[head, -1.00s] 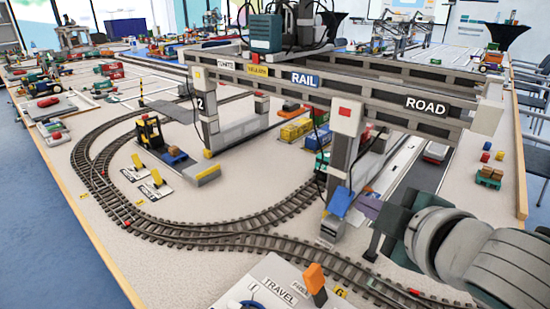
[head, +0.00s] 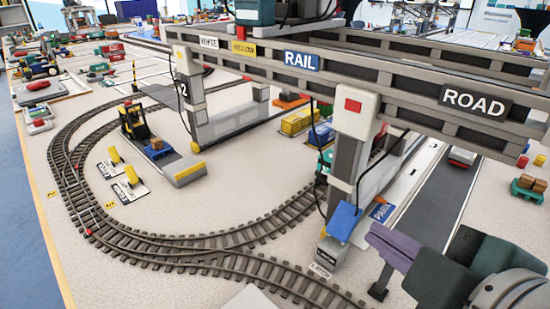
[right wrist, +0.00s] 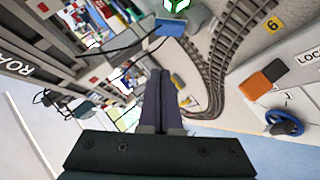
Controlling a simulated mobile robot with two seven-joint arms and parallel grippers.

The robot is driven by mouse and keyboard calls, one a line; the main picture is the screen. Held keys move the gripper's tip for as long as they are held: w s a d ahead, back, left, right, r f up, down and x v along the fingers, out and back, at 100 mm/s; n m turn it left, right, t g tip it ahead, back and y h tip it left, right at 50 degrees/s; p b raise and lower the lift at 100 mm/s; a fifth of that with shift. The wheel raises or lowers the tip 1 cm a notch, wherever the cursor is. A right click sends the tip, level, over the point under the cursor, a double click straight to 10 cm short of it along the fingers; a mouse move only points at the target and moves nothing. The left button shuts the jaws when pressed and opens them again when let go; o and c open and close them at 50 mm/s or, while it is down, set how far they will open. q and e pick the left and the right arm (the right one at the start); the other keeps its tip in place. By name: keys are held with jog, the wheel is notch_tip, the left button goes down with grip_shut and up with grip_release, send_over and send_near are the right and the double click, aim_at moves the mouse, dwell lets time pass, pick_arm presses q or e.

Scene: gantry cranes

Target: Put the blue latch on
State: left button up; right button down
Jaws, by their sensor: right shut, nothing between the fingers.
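The blue latch (head: 345,221) is a blue flap low on the near crane leg (head: 350,150), slanting above a grey foot with a small label (head: 320,270). A blue piece that looks like the same latch (right wrist: 170,27) shows beyond my fingertips in the right wrist view. My right gripper (head: 376,234) comes in from the lower right of the head view, its purple fingers just right of the latch, with a small gap in the picture. In the right wrist view its fingers (right wrist: 161,74) are together and empty. My left gripper is not in view.
Curved train track (head: 210,250) runs left and in front of the leg. The crane beam (head: 380,90) spans above. A dark road strip (head: 430,205) lies at right. In the right wrist view, a panel holds an orange block (right wrist: 266,80) and a blue wheel (right wrist: 284,122).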

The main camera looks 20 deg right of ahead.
jog(key=b, duration=0.2)
send_near(341, 209)
jog(key=w+a, duration=0.1)
jog(key=w, duration=0.2)
jog(key=shift+w+d+f, duration=0.8)
jog(key=shift+d+f, duration=0.1)
jog(key=shift+f, duration=0.2)
jog(key=shift+w+d+f, duration=0.1)
jog(key=shift+d+f, duration=0.15)
jog(key=shift+d, duration=0.05)
